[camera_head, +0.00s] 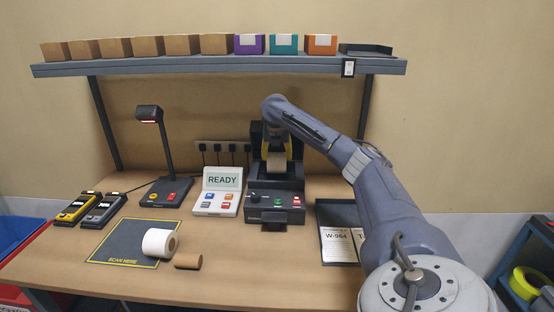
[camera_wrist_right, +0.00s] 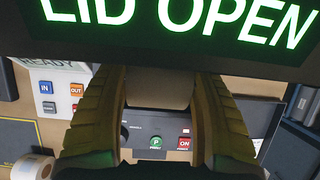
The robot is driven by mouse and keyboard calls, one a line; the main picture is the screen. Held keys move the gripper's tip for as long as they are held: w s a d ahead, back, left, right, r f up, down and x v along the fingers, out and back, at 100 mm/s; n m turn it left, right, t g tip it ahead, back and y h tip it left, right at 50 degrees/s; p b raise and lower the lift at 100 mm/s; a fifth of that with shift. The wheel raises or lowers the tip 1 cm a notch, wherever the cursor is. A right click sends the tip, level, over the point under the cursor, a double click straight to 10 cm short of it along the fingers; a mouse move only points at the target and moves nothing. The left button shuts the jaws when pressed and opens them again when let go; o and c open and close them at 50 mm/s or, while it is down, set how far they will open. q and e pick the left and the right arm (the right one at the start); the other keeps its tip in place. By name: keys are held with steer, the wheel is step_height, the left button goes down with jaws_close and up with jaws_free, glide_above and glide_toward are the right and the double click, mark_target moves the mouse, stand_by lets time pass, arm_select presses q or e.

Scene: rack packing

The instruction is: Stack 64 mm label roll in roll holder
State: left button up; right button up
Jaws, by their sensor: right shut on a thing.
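My right gripper (camera_head: 278,148) is at the open label printer (camera_head: 275,198) in the middle of the bench. Its yellow fingers are shut on a pale label roll (camera_head: 276,164), which sits between them at the printer's roll holder. The roll also shows between the fingers in the right wrist view (camera_wrist_right: 158,88). Most of the holder is hidden by the gripper and roll, so I cannot tell whether the roll is seated. A second, white roll (camera_head: 158,243) lies on its side on the scan mat (camera_head: 112,250), beside a brown empty core (camera_head: 188,261). My left gripper is out of view.
A green "LID OPEN" display (camera_wrist_right: 180,22) crosses the wrist view. A READY panel (camera_head: 218,190) stands left of the printer, and a dark tray (camera_head: 337,215) stands right. A lamp-like scanner (camera_head: 150,115) and handheld devices (camera_head: 103,210) are farther left. A shelf (camera_head: 210,65) overhangs the back.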

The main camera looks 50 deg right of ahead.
steer(key=shift+x, duration=0.9)
steer(key=shift+a+f, duration=0.15)
steer(key=shift+f, duration=0.2)
steer(key=o, duration=1.5)
steer(key=shift+r, duration=0.25)
steer(key=v, duration=1.2)
steer(key=shift+s, duration=0.1)
